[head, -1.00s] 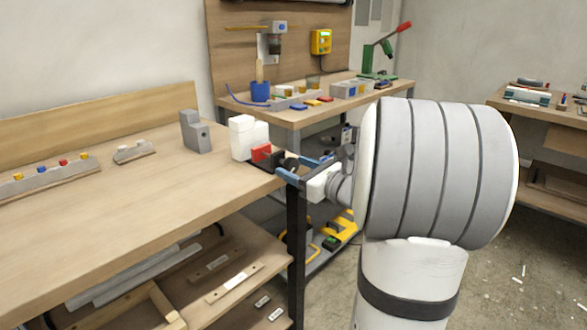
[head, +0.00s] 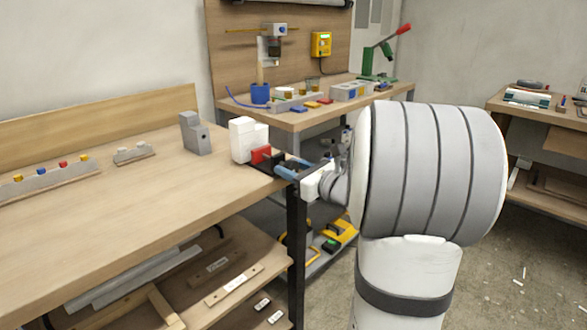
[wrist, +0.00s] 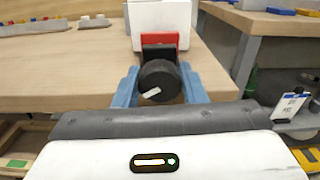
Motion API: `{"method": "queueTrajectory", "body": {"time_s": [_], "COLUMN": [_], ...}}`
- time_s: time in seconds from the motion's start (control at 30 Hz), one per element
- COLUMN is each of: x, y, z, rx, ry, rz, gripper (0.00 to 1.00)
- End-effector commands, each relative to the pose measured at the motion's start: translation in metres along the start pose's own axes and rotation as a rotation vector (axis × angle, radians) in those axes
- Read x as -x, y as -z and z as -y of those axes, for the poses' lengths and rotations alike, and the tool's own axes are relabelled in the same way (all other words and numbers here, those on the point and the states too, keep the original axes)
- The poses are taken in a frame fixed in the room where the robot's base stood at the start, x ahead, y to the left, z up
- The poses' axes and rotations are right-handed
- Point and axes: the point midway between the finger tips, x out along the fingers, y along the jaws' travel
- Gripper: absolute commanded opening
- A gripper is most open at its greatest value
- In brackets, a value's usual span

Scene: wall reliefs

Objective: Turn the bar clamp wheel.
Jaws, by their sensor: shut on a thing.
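The bar clamp is at the right end of the wooden bench, with a white block (head: 242,140) and a red part (head: 261,155) beside its dark body. In the wrist view its round black wheel (wrist: 160,80) faces me, with a short slanted white mark on its face. My gripper (wrist: 159,72) has one blue finger on each side of the wheel and is shut on it. In the head view my gripper (head: 292,168) is at the bench's corner, and the wheel is mostly hidden by the fingers. The red part (wrist: 161,40) shows behind the wheel in the wrist view.
A grey block (head: 195,135) stands on the bench (head: 120,200) left of the clamp. A rail with coloured knobs (head: 45,180) lies further left. A second bench with tools (head: 310,110) stands behind. Open floor is at right.

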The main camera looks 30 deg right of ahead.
Motion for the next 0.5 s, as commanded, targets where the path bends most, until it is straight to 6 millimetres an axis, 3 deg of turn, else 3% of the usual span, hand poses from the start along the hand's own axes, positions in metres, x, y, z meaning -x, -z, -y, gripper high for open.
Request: {"method": "queueTrajectory", "body": {"time_s": [0.27,0.5], "x": [0.0013,0.0014], "y": [0.0009,0.0026], "z": [0.0021,0.0020], "rx": [-0.029,-0.157], "ry": [0.005,0.006], "rz": [0.000,0.000], "gripper": [0.15,0.15]}}
